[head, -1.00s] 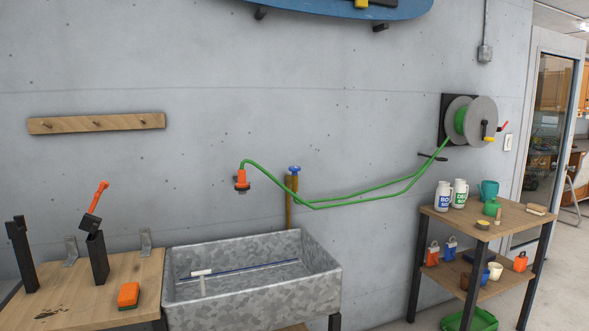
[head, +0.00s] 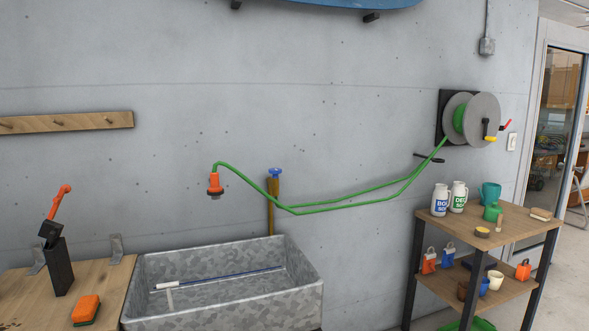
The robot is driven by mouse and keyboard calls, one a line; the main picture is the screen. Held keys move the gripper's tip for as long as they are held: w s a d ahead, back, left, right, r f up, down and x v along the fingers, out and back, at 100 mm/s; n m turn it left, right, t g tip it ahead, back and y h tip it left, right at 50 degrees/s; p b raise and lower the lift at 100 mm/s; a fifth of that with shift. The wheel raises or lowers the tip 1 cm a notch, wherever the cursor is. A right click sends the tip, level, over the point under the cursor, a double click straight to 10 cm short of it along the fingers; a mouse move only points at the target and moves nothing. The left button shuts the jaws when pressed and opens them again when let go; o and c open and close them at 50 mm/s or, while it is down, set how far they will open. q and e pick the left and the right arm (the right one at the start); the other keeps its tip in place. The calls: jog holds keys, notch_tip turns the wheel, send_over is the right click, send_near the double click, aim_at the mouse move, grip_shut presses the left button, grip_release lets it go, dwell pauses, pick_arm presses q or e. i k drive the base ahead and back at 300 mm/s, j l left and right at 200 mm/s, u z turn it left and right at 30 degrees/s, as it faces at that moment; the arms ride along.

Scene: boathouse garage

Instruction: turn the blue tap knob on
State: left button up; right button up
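The blue tap knob (head: 275,171) sits on top of an upright brass-coloured pipe (head: 271,210) against the grey wall, behind the metal sink. It is small here, and its turned position cannot be told. A green hose (head: 345,206) passes in front of the pipe, running from an orange nozzle (head: 214,184) on the left to the reel on the right. Neither of my grippers shows in the head view, and nothing touches the knob.
A galvanized sink (head: 305,290) stands below the tap, with a white-and-blue squeegee inside. A hose reel (head: 482,118) and a stocked shelf (head: 535,232) are at right.

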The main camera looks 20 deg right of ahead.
aim_at(275, 172)
jog(key=i+l, duration=0.15)
jog(key=l, duration=0.3)
jog(key=i+l+z, duration=0.1)
jog(key=l, duration=0.3)
jog(key=i+l+z, duration=0.1)
jog(key=i+l, duration=0.15)
jog(key=l, duration=0.15)
jog(key=i+l, duration=0.2)
jog(key=l, duration=0.2)
jog(key=i+l+z, duration=0.1)
jog(key=l, duration=0.35)
jog(key=i, duration=0.1)
